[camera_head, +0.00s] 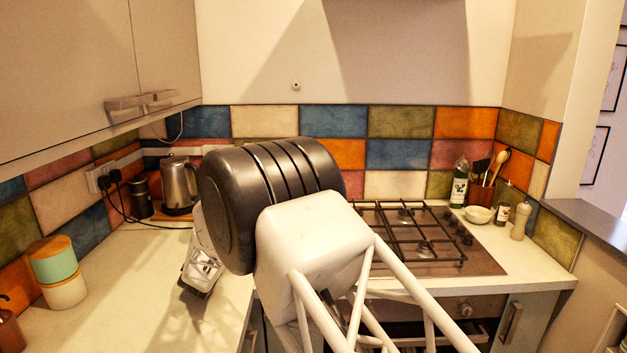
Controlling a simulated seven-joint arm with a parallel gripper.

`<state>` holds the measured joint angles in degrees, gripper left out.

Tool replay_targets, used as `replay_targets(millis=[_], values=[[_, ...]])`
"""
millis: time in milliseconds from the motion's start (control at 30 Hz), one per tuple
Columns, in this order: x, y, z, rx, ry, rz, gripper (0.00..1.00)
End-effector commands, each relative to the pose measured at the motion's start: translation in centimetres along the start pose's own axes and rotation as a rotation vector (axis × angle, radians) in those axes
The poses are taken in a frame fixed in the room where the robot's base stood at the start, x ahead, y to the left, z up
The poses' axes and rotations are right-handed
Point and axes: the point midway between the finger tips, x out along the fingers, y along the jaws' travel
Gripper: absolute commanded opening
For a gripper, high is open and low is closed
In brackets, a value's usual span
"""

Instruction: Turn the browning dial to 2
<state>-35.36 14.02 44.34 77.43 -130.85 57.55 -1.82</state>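No toaster or browning dial can be made out in the head view. My own arm, with a large black joint and white frame links, fills the middle and hides part of the counter and back wall behind it. A white lattice part of my arm hangs left of the black joint, over the left counter. No gripper fingers can be made out, so whether my gripper holds anything does not show.
A kettle (179,186) and a dark canister (141,198) stand at the back left of the counter (130,285). Stacked jars (55,272) stand at the left. A gas hob (455,250) lies right of my arm. A green bottle (459,186) and utensil pot (480,194) stand beyond it.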

Motion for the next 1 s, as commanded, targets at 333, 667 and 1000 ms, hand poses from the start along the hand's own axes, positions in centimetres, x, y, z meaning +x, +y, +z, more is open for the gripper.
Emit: replay_targets(millis=[333, 667, 1000], values=[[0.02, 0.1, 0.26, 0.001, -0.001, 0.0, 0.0], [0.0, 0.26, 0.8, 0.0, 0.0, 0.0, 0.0], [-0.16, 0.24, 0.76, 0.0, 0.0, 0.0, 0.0]])
